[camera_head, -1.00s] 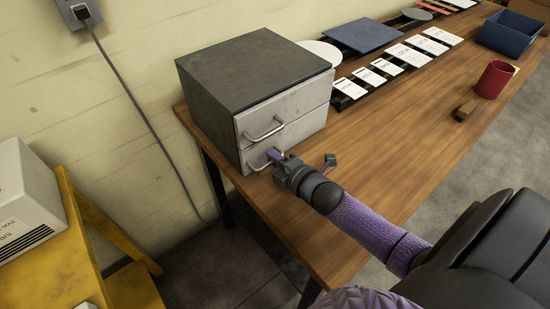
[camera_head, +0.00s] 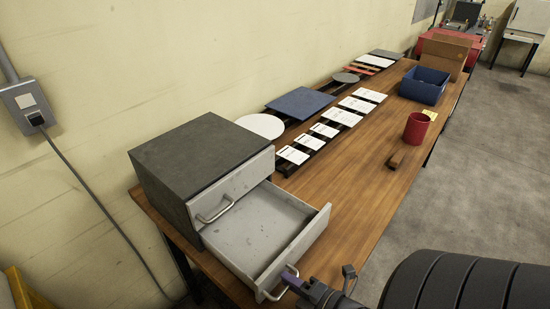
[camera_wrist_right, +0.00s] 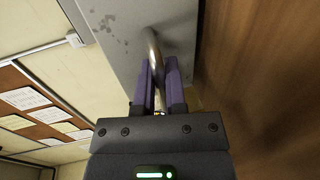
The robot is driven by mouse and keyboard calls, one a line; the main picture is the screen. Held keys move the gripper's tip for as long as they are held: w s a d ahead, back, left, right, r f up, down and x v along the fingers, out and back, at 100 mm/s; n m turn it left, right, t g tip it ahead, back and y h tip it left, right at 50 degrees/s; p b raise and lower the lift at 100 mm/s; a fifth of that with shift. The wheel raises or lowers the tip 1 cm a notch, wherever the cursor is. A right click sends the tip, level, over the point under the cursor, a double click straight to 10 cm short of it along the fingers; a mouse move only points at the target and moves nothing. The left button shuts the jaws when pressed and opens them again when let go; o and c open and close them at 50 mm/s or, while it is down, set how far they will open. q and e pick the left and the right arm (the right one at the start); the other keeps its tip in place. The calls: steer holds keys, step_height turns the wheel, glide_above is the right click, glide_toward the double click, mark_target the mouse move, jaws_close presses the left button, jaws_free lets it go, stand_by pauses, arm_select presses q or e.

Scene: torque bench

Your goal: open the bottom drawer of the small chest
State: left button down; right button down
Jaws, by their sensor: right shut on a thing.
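The small grey chest (camera_head: 195,152) stands on the near left end of the wooden bench. Its bottom drawer (camera_head: 262,235) is pulled well out, and its inside looks empty. The top drawer (camera_head: 236,186) is shut. My right gripper (camera_head: 290,279) is at the front of the bottom drawer, at the lower edge of the head view. In the right wrist view its purple fingers (camera_wrist_right: 159,84) are shut on the metal bar handle (camera_wrist_right: 153,52) of that drawer. My left gripper is not in view.
A round white plate (camera_head: 261,126), a blue panel (camera_head: 301,103) and several white cards (camera_head: 323,130) lie along the bench (camera_head: 345,195). A brown block (camera_head: 396,161), a red mug (camera_head: 416,128) and a blue bin (camera_head: 425,86) stand further right. Bench is clear right of the drawer.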

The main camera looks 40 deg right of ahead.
steer(key=shift+s, duration=0.55)
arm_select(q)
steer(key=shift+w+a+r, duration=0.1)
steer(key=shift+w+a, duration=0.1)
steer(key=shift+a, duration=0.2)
arm_select(e)
steer(key=c, duration=0.7)
jaws_free()
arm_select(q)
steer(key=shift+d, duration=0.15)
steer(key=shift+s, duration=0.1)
